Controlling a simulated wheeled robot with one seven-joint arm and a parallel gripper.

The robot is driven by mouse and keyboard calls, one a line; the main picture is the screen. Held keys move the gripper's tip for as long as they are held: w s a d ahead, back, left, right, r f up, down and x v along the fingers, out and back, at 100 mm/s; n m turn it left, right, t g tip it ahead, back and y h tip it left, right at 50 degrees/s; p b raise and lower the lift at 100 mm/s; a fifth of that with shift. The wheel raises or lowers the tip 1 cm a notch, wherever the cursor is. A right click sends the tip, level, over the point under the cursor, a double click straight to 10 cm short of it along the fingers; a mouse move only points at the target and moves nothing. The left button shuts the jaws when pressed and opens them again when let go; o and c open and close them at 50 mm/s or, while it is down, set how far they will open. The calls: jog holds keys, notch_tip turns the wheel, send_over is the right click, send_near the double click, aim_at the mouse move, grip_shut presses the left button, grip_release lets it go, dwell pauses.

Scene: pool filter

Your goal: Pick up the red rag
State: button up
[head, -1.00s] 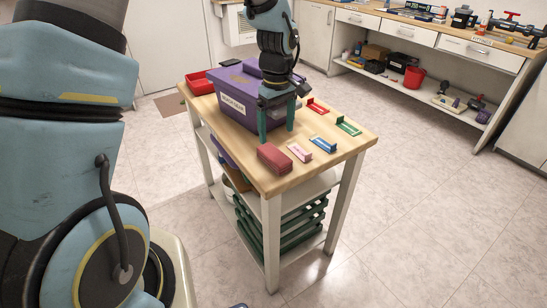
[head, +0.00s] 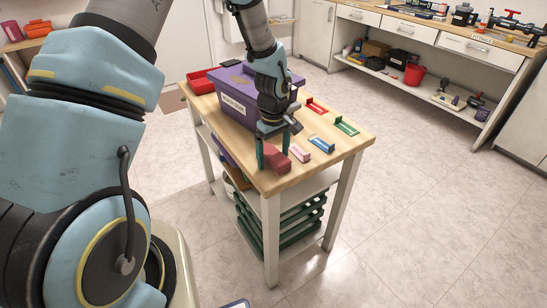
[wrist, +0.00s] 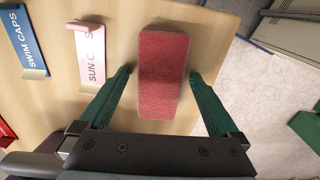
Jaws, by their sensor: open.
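The red rag (head: 277,160) is a folded, block-shaped cloth on the front part of the wooden cart top (head: 330,163). In the wrist view the red rag (wrist: 163,75) lies between the two green fingers of my gripper (wrist: 163,75), with a gap on each side. In the head view my gripper (head: 272,155) is low over the rag and points down, with one finger on each side of it. The fingers are apart and do not visibly close on the rag. Part of the rag is hidden behind a finger in the head view.
A pink sign (head: 299,153) reading SUN C… stands beside the rag, then a blue SWIM CAPS sign (head: 321,144), a green one (head: 346,127) and a red one (head: 316,106). A purple bin (head: 236,105) stands behind my gripper. The cart's edge is close to the rag.

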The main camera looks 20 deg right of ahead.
aim_at(274, 154)
jog(key=c, duration=1.4)
jog(key=shift+c, duration=0.2)
jog(key=shift+r, duration=0.1)
notch_tip(274, 154, up, 10)
jog(key=shift+f+b, duration=0.1)
jog(key=shift+b, duration=1)
